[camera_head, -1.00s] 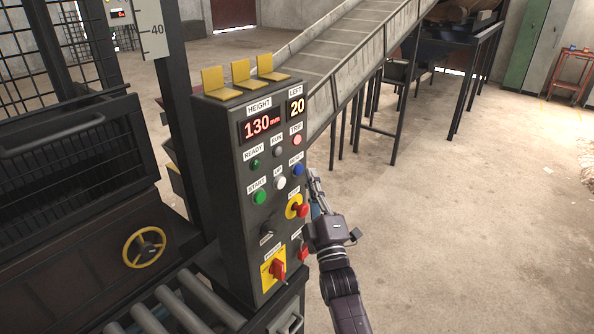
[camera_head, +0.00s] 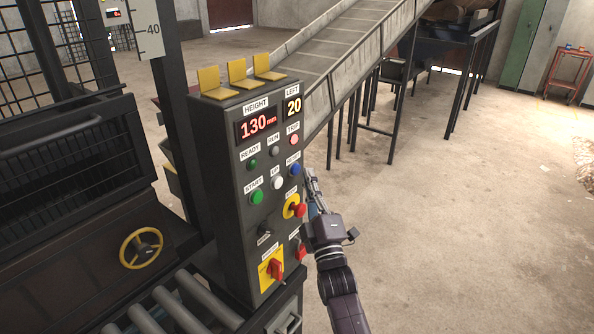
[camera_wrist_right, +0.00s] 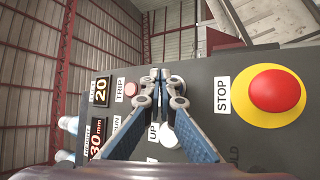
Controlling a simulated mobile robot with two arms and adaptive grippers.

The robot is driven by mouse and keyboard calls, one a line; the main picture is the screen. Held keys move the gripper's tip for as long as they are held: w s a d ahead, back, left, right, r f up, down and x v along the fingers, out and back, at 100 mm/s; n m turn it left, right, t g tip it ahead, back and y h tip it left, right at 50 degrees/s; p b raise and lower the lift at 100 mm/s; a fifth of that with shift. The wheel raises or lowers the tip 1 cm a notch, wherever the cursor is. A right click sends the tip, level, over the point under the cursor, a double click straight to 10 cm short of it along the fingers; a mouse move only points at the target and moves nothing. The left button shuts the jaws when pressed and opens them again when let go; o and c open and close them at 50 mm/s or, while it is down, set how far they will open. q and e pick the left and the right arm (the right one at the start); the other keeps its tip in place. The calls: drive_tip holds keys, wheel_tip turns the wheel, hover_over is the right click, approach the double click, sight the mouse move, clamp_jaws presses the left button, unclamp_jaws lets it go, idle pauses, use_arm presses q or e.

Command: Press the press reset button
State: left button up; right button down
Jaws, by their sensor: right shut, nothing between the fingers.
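The blue reset button (camera_head: 295,169) is on the right side of the dark control panel (camera_head: 222,170), under its white label and above the red stop button (camera_head: 299,210). My right gripper (camera_head: 310,178) is beside the panel's right edge, with its fingertips close to the blue button in the picture. In the right wrist view, my right gripper (camera_wrist_right: 162,78) is shut and empty, pointing along the panel face between the TRIP and STOP labels. The fingers hide the blue button there, and I cannot tell whether they touch it. My left gripper is not in view.
The red stop button (camera_wrist_right: 275,91) on its yellow ring sits to the right of my fingers. The white UP button (camera_wrist_right: 170,138) and pink TRIP button (camera_wrist_right: 131,89) are close too. A conveyor (camera_head: 335,50) rises behind the panel.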

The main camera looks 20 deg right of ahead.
drive_tip(key=shift+w+a, duration=0.25)
drive_tip(key=shift+w, duration=0.1)
drive_tip(key=shift+w+a+b, duration=0.25)
drive_tip(key=shift+w+b, duration=0.1)
drive_tip(key=shift+b, duration=0.2)
idle(0.7)
drive_tip(key=shift+s+d, duration=0.1)
drive_tip(key=shift+s+d+p, duration=0.45)
drive_tip(key=shift+s, duration=0.2)
drive_tip(key=shift+s+d+p, duration=0.6)
drive_tip(key=shift+s+d, duration=0.2)
drive_tip(key=shift+s, duration=0.2)
drive_tip(key=shift+s+d+p, duration=0.55)
drive_tip(key=shift+s+d, duration=0.2)
drive_tip(key=shift+s, duration=0.2)
